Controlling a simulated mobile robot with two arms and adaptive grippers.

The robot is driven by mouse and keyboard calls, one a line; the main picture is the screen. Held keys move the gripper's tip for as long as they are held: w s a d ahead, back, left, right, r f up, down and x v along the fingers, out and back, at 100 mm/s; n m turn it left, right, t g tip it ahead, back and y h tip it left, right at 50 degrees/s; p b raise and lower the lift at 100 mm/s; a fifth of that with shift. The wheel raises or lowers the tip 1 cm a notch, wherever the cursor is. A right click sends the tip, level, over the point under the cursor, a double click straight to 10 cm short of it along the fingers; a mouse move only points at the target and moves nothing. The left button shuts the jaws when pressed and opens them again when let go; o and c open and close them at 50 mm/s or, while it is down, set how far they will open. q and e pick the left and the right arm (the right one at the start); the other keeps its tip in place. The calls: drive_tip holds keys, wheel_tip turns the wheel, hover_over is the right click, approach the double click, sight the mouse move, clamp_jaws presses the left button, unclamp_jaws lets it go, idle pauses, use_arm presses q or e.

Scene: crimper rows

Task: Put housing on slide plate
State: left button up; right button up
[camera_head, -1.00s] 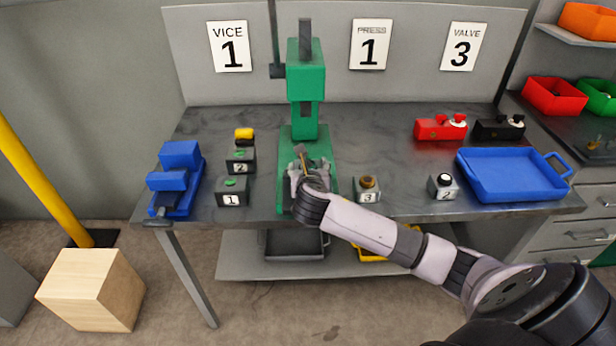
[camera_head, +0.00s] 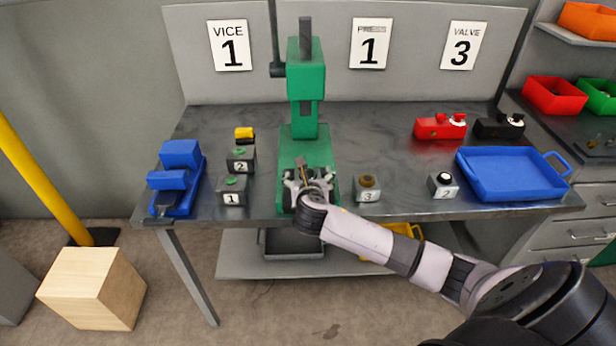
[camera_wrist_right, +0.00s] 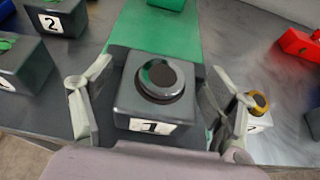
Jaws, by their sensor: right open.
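In the head view my right gripper (camera_head: 309,178) covers most of the block. A dark grey surface shows beside the block; I cannot tell if this is the slide plate or how the block is seated. My left gripper is not in view.
Grey blocks marked 1 (camera_head: 232,197) and 2 (camera_head: 240,166) stand left of the press, by a blue vice (camera_head: 178,182). Blocks marked 3 (camera_head: 367,195) and 2 (camera_head: 445,192) stand right, then a blue tray (camera_head: 505,198).

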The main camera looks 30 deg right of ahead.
drive_tip(key=shift+r, duration=0.15)
drive_tip(key=b+v, duration=0.1)
drive_tip(key=v, duration=1.1)
idle(0.3)
